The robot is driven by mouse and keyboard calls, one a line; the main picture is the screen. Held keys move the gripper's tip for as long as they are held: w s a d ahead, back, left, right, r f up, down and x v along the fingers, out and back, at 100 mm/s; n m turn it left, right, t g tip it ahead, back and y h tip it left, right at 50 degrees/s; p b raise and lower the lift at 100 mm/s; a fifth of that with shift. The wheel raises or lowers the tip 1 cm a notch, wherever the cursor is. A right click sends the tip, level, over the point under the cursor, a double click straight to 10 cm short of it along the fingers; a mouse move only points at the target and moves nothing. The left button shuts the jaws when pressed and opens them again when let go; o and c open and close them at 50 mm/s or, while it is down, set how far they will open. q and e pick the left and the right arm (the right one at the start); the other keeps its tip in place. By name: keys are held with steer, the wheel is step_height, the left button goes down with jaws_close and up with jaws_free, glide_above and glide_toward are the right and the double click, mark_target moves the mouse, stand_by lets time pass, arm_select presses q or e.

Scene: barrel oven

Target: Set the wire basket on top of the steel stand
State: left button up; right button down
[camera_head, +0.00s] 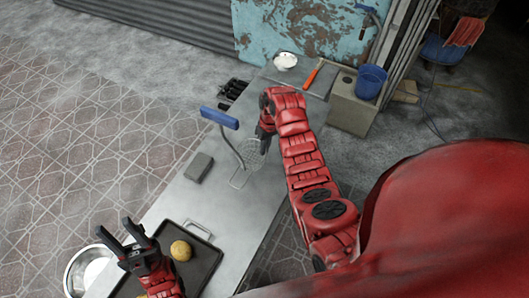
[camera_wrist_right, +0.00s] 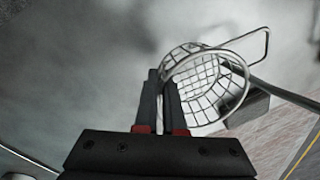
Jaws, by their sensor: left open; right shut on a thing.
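The wire basket (camera_head: 252,152) is a round mesh cup with a wire loop on its rim and a long rod ending in a blue grip (camera_head: 220,118). It is over the steel counter, and I cannot tell whether it touches the top. My right gripper (camera_head: 264,140) is shut on the basket's rim; the mesh and loop show clearly in the right wrist view (camera_wrist_right: 205,85). My left gripper (camera_head: 134,243) is open and empty, above the tray at the near end. I cannot pick out a separate steel stand; the long steel counter (camera_head: 185,200) lies below the basket.
A grey block (camera_head: 198,167) lies left of the basket. A dark tray (camera_head: 205,262) holds a round bun, beside a metal bowl (camera_head: 76,275). A white bowl (camera_head: 285,60), a red-handled tool (camera_head: 313,73) and a blue bucket (camera_head: 371,81) are at the far end.

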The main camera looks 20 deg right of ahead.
steer(key=shift+w+r, duration=0.1)
steer(key=shift+w, duration=0.1)
steer(key=shift+s+f+p, duration=0.1)
steer(key=shift+f+p, duration=0.2)
steer(key=shift+p, duration=0.15)
steer(key=shift+f+p, duration=0.45)
steer(key=shift+f, duration=1.1)
steer(key=shift+f, duration=0.2)
steer(key=c, duration=1)
jaws_free()
